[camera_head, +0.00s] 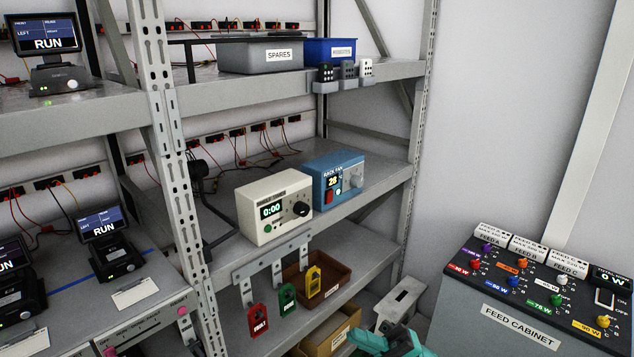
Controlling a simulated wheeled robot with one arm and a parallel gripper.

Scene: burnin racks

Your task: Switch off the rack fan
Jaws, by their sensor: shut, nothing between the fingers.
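The rack fan control (345,166) is a blue box on the middle shelf of the right rack. Its label reads RACK FAN, partly too small to read surely. Its display (332,181) shows what looks like 28. A red switch (328,197) sits below the display, next to a lit green lamp (338,192). A pale knob (355,181) is on the right of its face. My gripper (376,342), teal, is at the bottom edge, well below and apart from the box. It is shut and empty, and partly cut off by the frame.
A cream timer box (262,221) reading 0:00 stands left of the fan box. Red, green and yellow tags (287,298) hang below the shelf edge. A feed cabinet (520,318) with several knobs is at right. A rack upright (177,170) stands at left.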

